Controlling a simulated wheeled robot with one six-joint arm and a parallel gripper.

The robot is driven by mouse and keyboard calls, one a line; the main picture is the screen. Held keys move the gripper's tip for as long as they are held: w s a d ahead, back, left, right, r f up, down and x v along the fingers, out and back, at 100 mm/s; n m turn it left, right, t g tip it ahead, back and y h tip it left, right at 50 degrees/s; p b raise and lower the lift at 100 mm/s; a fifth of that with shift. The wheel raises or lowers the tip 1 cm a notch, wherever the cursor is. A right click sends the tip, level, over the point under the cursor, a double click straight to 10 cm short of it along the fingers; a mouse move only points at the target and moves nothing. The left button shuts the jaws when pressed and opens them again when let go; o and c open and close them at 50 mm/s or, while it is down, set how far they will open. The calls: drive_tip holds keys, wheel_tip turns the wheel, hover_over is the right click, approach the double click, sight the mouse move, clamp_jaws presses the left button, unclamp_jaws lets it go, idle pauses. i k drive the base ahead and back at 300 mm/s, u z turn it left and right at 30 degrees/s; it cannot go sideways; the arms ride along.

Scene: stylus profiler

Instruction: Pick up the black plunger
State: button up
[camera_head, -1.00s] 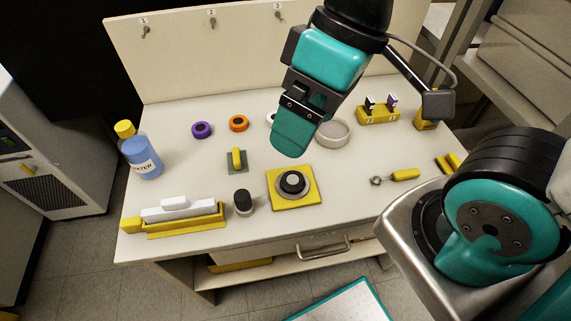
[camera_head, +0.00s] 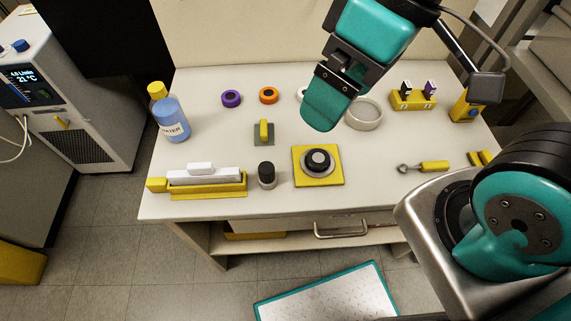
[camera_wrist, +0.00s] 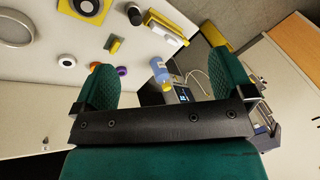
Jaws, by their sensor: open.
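Two things on the white bench could be the black plunger, and I cannot tell which is meant. The other is a small black-topped cylinder (camera_head: 266,170) standing upright just left of that plate. The yellow plate and its black disc also show at the top of the wrist view (camera_wrist: 86,8). My gripper (camera_head: 330,108) hangs above the bench, behind the plate in the picture. Its teal fingers are spread wide in the wrist view (camera_wrist: 168,84), with nothing held between them.
A white and yellow holder (camera_head: 208,189) lies at front left, near a blue water bottle (camera_head: 172,120). Purple (camera_head: 231,98) and orange (camera_head: 269,95) rings, a yellow-handled block (camera_head: 264,132), a round dish (camera_head: 364,115) and a yellow-handled tool (camera_head: 432,166) stand around.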

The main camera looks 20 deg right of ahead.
sight(266, 177)
drive_tip(key=k, duration=1.15)
drive_tip(key=u, duration=0.8)
drive_tip(key=i, duration=0.7)
drive_tip(key=z, duration=0.15)
